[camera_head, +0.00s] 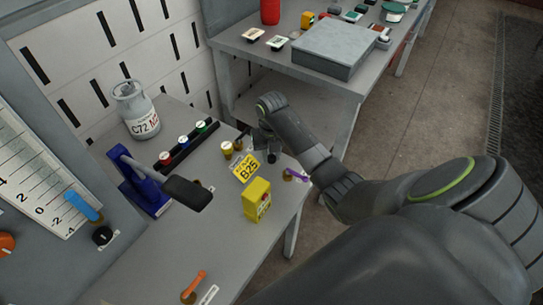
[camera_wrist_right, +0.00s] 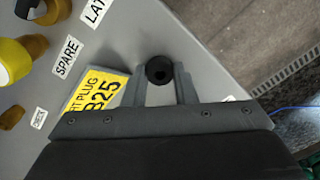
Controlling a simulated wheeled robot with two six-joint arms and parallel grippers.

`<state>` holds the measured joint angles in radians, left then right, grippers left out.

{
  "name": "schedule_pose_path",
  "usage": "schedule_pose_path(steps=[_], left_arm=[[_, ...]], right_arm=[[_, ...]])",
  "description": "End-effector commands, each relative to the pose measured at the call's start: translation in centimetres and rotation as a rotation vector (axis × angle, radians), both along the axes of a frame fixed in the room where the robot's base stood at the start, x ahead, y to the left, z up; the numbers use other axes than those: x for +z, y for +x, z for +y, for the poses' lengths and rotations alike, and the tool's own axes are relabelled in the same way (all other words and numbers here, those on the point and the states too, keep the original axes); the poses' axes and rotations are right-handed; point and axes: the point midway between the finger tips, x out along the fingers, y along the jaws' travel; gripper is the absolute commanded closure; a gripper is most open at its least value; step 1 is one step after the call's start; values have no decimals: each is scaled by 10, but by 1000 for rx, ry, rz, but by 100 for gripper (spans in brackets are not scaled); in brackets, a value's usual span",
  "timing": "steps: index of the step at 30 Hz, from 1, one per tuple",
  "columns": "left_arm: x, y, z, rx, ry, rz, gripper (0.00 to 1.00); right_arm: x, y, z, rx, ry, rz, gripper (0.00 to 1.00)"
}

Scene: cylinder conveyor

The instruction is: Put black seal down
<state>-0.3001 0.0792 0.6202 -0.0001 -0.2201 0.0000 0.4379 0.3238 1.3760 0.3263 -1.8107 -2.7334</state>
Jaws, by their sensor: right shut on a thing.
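The black seal (camera_wrist_right: 160,70), a small dark ring, is between the two fingertips of my right gripper (camera_wrist_right: 159,84) in the right wrist view. The gripper is shut on it, over the grey table top. In the head view my right gripper (camera_head: 258,142) is at the far right part of the near table (camera_head: 215,255), beside a yellow B25 card (camera_head: 245,167). The seal is too small and dark there to pick out clearly. Whether it touches the table I cannot tell. My left gripper is not in view.
SPARE label (camera_wrist_right: 66,57) lies near the gripper.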

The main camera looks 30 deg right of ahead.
Motion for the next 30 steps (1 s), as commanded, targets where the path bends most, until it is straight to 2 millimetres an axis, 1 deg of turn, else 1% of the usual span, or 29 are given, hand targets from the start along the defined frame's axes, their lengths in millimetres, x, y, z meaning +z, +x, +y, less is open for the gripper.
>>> schedule_pose_path(steps=[5, 8, 9, 11, 12, 13, 19, 30], left_arm=[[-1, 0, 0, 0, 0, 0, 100], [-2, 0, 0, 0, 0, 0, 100], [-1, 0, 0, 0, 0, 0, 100], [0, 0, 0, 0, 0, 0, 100], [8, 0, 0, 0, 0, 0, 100], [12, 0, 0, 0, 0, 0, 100], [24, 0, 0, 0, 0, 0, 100], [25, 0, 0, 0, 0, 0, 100]], right_arm=[[27, 1, -1, 2, -3, -6, 99], [51, 2, -1, 1, -3, -7, 99], [62, 2, -1, 2, -3, -7, 99], [75, 2, -1, 1, -2, -7, 99], [83, 1, 0, -1, -2, -2, 99], [86, 0, 0, -1, -1, 0, 99], [97, 0, 0, -1, 0, 0, 99], [98, 0, 0, 0, 0, 0, 99]])
